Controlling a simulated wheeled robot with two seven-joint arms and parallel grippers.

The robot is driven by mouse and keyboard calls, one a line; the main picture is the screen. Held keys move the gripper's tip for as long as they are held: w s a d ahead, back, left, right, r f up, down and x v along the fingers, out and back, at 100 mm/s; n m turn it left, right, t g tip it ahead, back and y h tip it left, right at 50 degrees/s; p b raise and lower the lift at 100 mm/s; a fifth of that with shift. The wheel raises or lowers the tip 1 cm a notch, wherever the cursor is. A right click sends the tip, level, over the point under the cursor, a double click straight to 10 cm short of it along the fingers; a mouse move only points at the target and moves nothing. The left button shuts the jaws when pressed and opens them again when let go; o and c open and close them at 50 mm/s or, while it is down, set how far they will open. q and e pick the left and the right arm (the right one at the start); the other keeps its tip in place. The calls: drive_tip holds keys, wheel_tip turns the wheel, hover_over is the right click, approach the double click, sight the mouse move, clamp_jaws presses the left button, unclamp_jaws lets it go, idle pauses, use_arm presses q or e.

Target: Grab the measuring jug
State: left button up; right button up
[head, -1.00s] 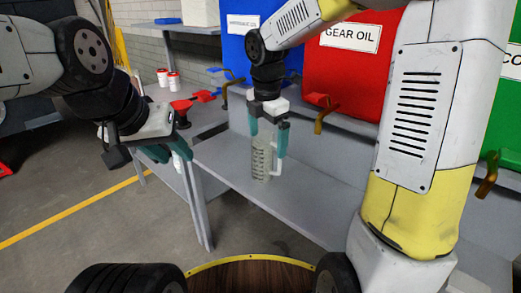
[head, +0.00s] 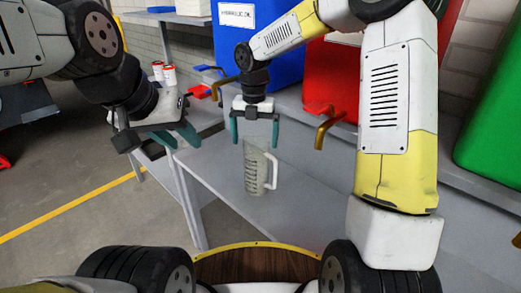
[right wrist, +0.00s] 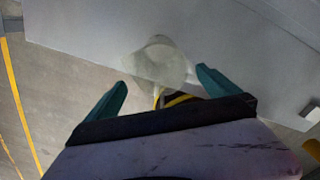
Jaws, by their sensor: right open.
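The measuring jug (head: 255,178) is clear, with dark graduation marks and a handle on its right side. It stands upright on the grey bench shelf (head: 225,172). My right gripper (head: 255,138) is open above the jug, with its teal fingers on either side of the rim. In the right wrist view the jug (right wrist: 158,60) lies ahead, between and beyond the fingertips (right wrist: 161,80); I see no contact. My left gripper (head: 178,142) is open and empty, to the left of the jug, near the bench's left end.
White and red cups (head: 169,76) stand on the left bench. The shelf right of the jug is clear.

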sight(260, 170)
drive_tip(key=shift+w+f, duration=0.1)
drive_tip(key=shift+w, duration=0.2)
drive_tip(key=shift+w+d+f, duration=0.1)
drive_tip(key=shift+f, duration=0.1)
wheel_tip(260, 170, down, 7)
drive_tip(key=shift+w+d+f, duration=0.1)
drive_tip(key=shift+f, duration=0.1)
drive_tip(key=c, duration=1.5)
drive_tip(key=shift+r, duration=0.15)
